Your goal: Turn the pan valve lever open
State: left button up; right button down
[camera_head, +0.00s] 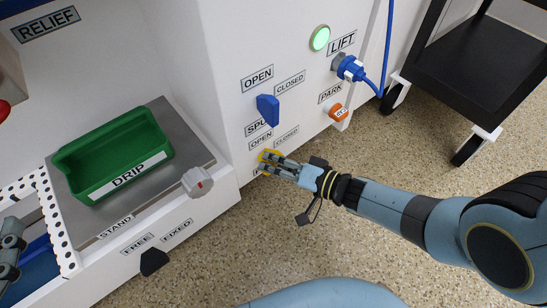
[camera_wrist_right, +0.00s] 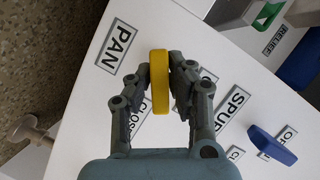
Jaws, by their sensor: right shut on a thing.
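The pan valve lever is a yellow handle (camera_wrist_right: 159,84) on the white machine front, next to a PAN label (camera_wrist_right: 117,50) in the right wrist view. In the head view the yellow lever (camera_head: 267,156) sits low on the panel, below the OPEN and CLOSED labels, mostly covered by my gripper. My right gripper (camera_head: 273,161) is shut on it; in the right wrist view its fingers (camera_wrist_right: 161,80) press the lever from both sides. A grey part at the left edge of the head view looks like my left gripper (camera_head: 10,245); its fingers are not clear.
A blue lever (camera_head: 268,109) with OPEN and CLOSED labels sits just above. A green drip tray (camera_head: 112,150) and a grey knob (camera_head: 197,182) lie left. A black cart (camera_head: 480,75) stands at right.

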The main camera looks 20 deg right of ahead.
jog(key=shift+r+n+h+p, duration=0.15)
jog(key=shift+n+h+p, duration=0.5)
jog(key=shift+n, duration=0.65)
jog(key=shift+n+h+p, duration=0.3)
jog(key=shift+h+p, duration=0.05)
jog(key=shift+s+n+h, duration=0.1)
jog(key=shift+n+h, duration=0.5)
jog(key=shift+n, duration=0.3)
jog(key=shift+f+n+h, duration=0.25)
jog(key=shift+n+h, duration=0.25)
jog(key=shift+n, duration=0.3)
pick_arm(q)
jog(key=s+a+f+n+g+y, duration=0.1)
jog(key=s+f+g, duration=0.5)
jog(key=f, duration=0.3)
jog(key=shift+s+f, duration=0.2)
jog(key=shift+s, duration=0.4)
pick_arm(e)
jog(key=shift+n+h, duration=0.5)
jog(key=shift+n, duration=0.1)
pick_arm(q)
jog(key=shift+a, duration=0.1)
jog(key=shift+s, duration=0.1)
